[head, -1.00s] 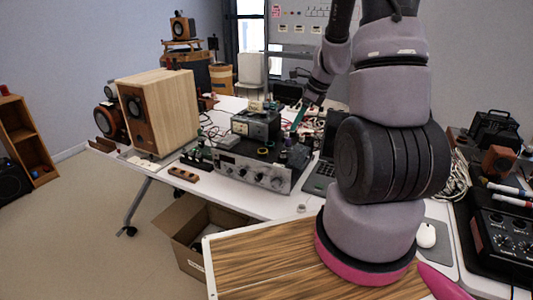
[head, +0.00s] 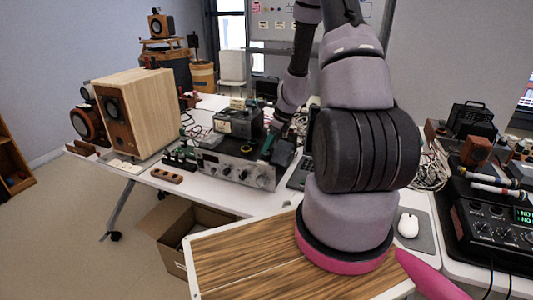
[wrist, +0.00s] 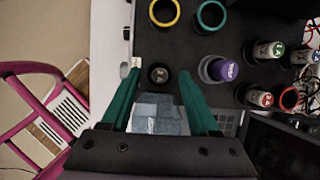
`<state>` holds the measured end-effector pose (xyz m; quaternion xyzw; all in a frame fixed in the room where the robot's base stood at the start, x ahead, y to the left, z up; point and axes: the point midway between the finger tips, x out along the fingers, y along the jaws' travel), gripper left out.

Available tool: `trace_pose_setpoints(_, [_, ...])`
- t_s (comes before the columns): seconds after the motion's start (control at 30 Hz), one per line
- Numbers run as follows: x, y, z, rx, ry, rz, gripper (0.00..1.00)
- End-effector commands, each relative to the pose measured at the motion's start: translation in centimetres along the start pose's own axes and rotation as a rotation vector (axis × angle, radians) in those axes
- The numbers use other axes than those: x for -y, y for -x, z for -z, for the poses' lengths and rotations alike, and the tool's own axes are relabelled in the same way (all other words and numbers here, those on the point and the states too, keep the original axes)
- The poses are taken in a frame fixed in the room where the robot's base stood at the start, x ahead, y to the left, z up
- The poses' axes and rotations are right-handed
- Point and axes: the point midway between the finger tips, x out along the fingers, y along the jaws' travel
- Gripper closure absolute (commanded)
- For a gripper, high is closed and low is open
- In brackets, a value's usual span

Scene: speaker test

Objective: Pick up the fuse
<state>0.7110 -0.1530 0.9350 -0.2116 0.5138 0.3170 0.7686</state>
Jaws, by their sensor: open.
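My gripper (head: 267,147) has teal fingers and is over the right part of the silver-fronted amplifier (head: 235,170). In the wrist view the gripper (wrist: 157,72) is open, fingers apart. A small round dark-topped piece (wrist: 158,74) sits between the fingertips on the black top, with pale marks on it. A small cream piece (wrist: 136,62) lies by the left fingertip at the top's edge. I cannot tell for certain which piece is the fuse. No contact with the fingers is clear. In the head view my arm and gripper hide this spot.
Right of the fingers in the wrist view stand a purple-capped cylinder (wrist: 223,70) and several marked cylinders. A yellow ring (wrist: 165,12) and a teal ring (wrist: 211,14) are ahead. A wooden speaker (head: 140,110) stands left of the amplifier; a laptop (head: 300,176) lies right.

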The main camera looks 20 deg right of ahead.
Motion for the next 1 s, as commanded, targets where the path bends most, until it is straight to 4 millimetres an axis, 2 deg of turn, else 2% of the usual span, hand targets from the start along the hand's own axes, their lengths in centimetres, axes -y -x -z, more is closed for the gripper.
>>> trace_pose_setpoints(0.1, [0.0, -0.7, 0.1, 0.0, -0.002, 0.0, 0.39])
trace_pose_setpoints(0.3, [0.0, -0.7, 0.0, 0.0, -0.001, 0.0, 0.39])
trace_pose_setpoints(0.47, [0.0, -0.7, 0.0, 0.0, -0.001, 0.0, 1.0])
trace_pose_setpoints(0.8, [0.0, -0.5, -0.1, 0.0, 0.001, 0.001, 1.0])
trace_pose_setpoints(0.87, [0.0, 0.0, -0.4, 0.001, 0.004, 0.003, 1.0])
trace_pose_setpoints(1.0, [0.0, 2.1, -1.3, 0.001, 0.006, 0.004, 1.0])
